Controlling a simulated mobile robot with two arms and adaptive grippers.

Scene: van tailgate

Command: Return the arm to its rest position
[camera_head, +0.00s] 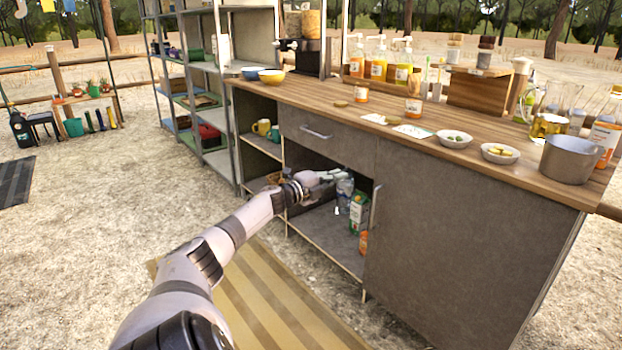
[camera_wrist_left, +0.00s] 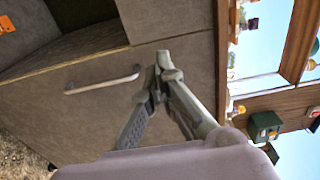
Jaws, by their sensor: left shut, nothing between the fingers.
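My left arm reaches from the lower left to the grey cabinet (camera_head: 465,230) under the wooden worktop. My left gripper (camera_head: 335,175) is at the open compartment below the drawer, in front of a bottle and a green and white carton (camera_head: 358,210). In the left wrist view my left gripper (camera_wrist_left: 161,68) has its fingers together, with nothing between them. A pale bar handle (camera_wrist_left: 105,80) on a grey front lies beside the fingertips in that picture, apart from them. My right gripper is not in view.
The worktop (camera_head: 430,125) carries bottles, jars, bowls and a metal pot (camera_head: 570,160). Its edge overhangs the compartment. A drawer handle (camera_head: 316,132) juts out above the gripper. Metal shelves (camera_head: 208,90) stand to the left.

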